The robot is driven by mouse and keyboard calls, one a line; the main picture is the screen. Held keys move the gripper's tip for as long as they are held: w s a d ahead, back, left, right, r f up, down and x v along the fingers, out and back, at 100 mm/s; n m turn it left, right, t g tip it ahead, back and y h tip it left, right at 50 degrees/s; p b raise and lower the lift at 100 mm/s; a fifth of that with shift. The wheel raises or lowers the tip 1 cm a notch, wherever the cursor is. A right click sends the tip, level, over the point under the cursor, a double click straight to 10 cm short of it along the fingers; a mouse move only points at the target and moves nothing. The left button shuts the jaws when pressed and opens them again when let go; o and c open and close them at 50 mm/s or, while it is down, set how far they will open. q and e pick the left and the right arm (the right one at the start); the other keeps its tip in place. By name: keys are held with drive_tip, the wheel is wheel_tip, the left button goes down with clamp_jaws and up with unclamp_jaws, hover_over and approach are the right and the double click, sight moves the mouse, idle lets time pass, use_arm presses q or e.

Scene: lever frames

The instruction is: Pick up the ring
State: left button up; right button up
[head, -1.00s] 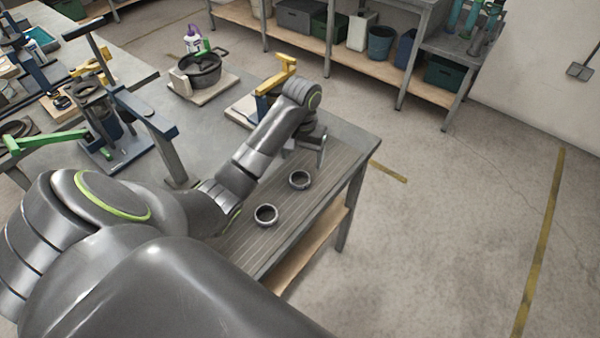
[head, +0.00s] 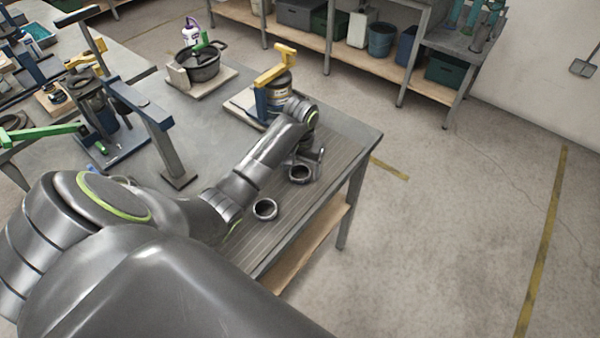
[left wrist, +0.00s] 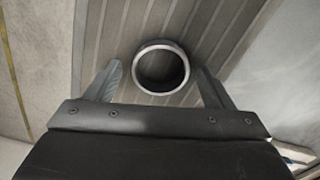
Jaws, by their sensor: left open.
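Two dark ring-shaped pieces lie flat on the ribbed mat (head: 262,240) on the bench. One ring (head: 300,181) is farther back, partly behind my left gripper (head: 308,161). The other ring (head: 265,217) lies nearer, to its left, and is clear of the gripper. My left gripper is open just above the farther ring. In the left wrist view a ring (left wrist: 161,93) with a bright rim sits between the two spread fingers (left wrist: 159,72), with gaps on both sides. My right gripper is not in view.
Behind the gripper stands a yellow and blue clamp (head: 277,70) with a can. A dark pot (head: 202,68) sits on a board farther back. A blue-grey lever frame (head: 150,105) stands at left. The bench ends close to the right of the rings, with open floor beyond.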

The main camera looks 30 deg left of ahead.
use_arm(q)
drive_tip(key=shift+c, duration=0.2)
drive_tip(key=c, duration=1.1)
